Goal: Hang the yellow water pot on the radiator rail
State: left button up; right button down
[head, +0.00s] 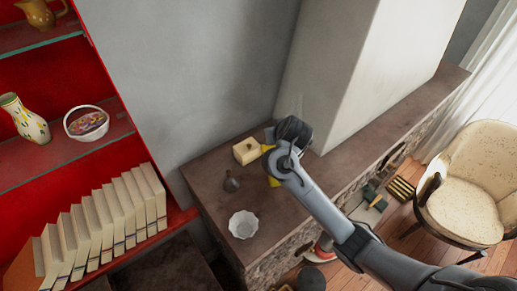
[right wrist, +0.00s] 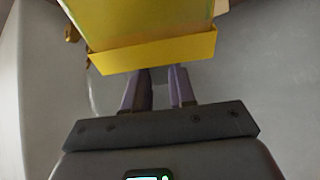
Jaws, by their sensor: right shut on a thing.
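The yellow water pot (right wrist: 155,48) fills the top of the right wrist view, with a flat yellow rim or wall facing me. My right gripper (right wrist: 160,78) is shut on it at its near edge. In the head view my right gripper and wrist are over the dark counter and hide most of the pot. Only small yellow parts of the pot (head: 274,181) show beside the wrist. I cannot tell whether the pot touches the counter. I cannot make out a radiator rail. My left gripper is not in view.
A pale wall block (head: 365,65) rises behind my wrist. A red shelf with books (head: 110,215) stands left, a chair (head: 470,185) right.

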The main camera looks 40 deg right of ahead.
jog(key=shift+w+a+f+b, duration=0.5)
jog(key=shift+w+f, duration=0.15)
jog(key=shift+f, duration=0.5)
jog(key=shift+w+a+f+b, duration=0.5)
jog(key=shift+w+f, duration=0.15)
jog(key=shift+f, duration=0.5)
jog(key=shift+w+a+f+b, duration=0.5)
jog(key=shift+w+f, duration=0.15)
jog(key=shift+f, duration=0.5)
jog(key=shift+f, duration=0.15)
jog(key=c, duration=0.9)
grip_release()
jog(key=shift+c, duration=0.2)
